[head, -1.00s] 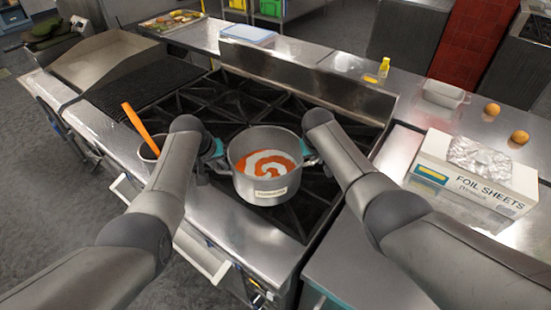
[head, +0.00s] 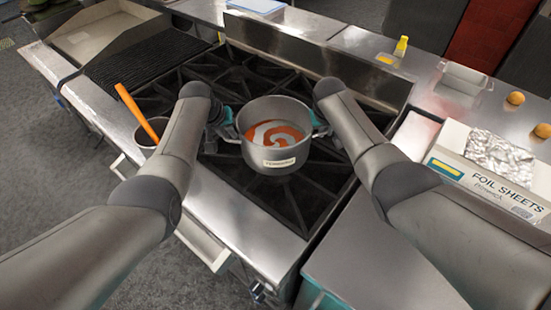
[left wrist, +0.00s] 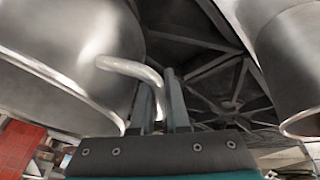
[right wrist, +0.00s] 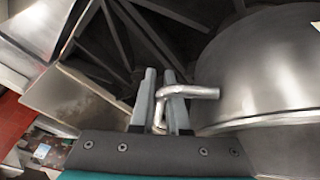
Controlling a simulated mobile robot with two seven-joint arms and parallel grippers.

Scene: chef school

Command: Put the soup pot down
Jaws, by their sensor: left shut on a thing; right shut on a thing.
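The soup pot (head: 277,160) is a grey metal pot with a label on its front and orange soup with a white swirl inside. It is upright over the black stove grates, between my two grippers; I cannot tell whether its base touches them. My left gripper (head: 230,130) is shut on the pot's left handle, which shows between the fingers in the left wrist view (left wrist: 135,72). My right gripper (head: 318,125) is shut on the right handle, seen in the right wrist view (right wrist: 185,92). The pot's wall (right wrist: 255,70) is beside the right fingers.
A small pot (head: 150,132) with an orange-handled utensil stands at the stove's left. A ribbed griddle (head: 140,60) lies behind it. A foil sheets box (head: 480,180), a yellow bottle (head: 401,46) and a clear container (head: 463,80) are on the right counter. Bare grates surround the soup pot.

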